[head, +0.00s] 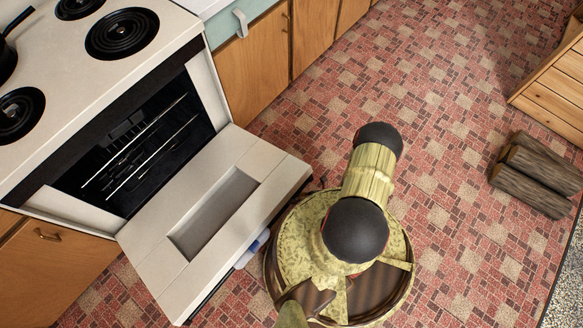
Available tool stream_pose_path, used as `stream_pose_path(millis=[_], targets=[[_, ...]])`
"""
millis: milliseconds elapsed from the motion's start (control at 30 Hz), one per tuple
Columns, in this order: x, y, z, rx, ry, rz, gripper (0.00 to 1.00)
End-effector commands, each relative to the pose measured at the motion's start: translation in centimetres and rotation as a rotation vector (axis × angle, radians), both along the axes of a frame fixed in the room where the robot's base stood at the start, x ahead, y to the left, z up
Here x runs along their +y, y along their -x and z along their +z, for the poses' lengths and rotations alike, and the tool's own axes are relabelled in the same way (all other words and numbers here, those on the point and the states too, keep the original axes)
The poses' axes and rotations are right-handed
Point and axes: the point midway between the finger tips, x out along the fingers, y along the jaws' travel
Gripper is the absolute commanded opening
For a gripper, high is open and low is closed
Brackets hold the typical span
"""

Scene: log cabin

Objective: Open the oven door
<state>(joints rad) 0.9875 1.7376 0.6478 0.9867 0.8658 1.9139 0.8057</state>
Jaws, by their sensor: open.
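The white oven (95,75) stands at the left of the head view with its door (150,250) swung down and out. The door is lowered far, with its inner face and recessed panel turned up. The dark oven cavity (125,150) shows with its wire racks (150,150). My arm is just right of the door's outer edge, seen from above. My gripper cannot be made out; the arm and the door may hide it. Whether anything touches the door cannot be told.
Wooden cabinets (255,58) line the wall beyond the oven. A few logs (535,175) lie on the floor at the right, near a wooden box-like piece (555,90). The red patterned floor (440,90) is clear between them. A blue-white item (252,248) shows by the door's outer edge.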

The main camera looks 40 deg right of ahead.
Motion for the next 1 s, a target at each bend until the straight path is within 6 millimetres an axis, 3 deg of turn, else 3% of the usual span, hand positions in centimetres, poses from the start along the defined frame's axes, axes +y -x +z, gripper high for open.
stream_pose_path(millis=[100, 367, 733, 1000], targets=[[-0.1, 0.1, 1.6, -0.001, -0.007, 0.005, 0.34], [0.0, 0.2, 3.1, -0.002, -0.010, 0.007, 0.34], [-0.1, 0.2, 3.1, -0.001, -0.009, 0.004, 0.34], [-1.2, 0.0, 2.0, -0.002, -0.008, 0.003, 0.34]])
